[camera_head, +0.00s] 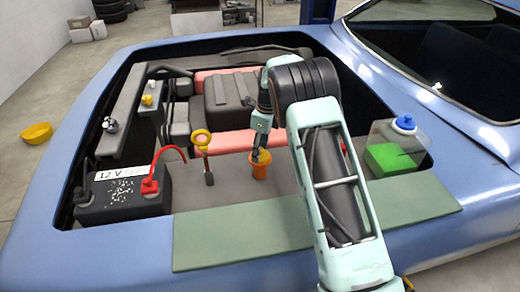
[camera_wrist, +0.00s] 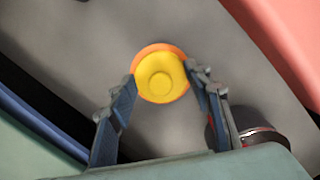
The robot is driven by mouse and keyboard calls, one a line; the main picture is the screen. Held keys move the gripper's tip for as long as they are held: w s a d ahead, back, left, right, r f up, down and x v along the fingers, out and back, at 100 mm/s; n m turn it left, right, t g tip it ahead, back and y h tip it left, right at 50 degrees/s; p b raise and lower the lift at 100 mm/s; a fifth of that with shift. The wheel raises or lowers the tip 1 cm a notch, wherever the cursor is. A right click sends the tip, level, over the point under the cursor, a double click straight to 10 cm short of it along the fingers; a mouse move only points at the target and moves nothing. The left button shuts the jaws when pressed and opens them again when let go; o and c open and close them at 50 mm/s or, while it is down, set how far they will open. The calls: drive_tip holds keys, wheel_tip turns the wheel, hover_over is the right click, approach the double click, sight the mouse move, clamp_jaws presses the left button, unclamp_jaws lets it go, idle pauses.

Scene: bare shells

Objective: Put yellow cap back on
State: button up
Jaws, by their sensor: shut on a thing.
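The yellow cap (camera_wrist: 160,82) is between my two fingertips in the wrist view. My gripper (camera_wrist: 160,72) is shut on it, one finger at each side. The orange filler neck (camera_head: 260,170) stands upright in the engine bay, and my gripper (camera_head: 261,153) is right at its top in the head view. In the wrist view an orange rim (camera_wrist: 156,46) shows behind the cap, mostly along its upper edge, so the cap is over the neck, slightly offset in the picture. I cannot tell whether the cap touches the neck. The head view hides most of the cap.
A dipstick with a yellow ring (camera_head: 202,138) stands left of the neck. A black battery (camera_head: 125,197) is further left, a clear green-fluid tank with blue cap (camera_head: 404,123) right. A green mat (camera_head: 240,240) covers the front edge. A dark round part (camera_wrist: 264,135) is near the right finger.

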drive_tip(key=o, duration=1.1)
drive_tip(key=shift+o, duration=0.8)
drive_tip(key=o, duration=0.4)
drive_tip(key=shift+c, duration=0.2)
drive_tip(key=shift+r, duration=0.1)
drive_tip(key=shift+r+p, duration=2.4)
drive_tip(key=shift+r, duration=1)
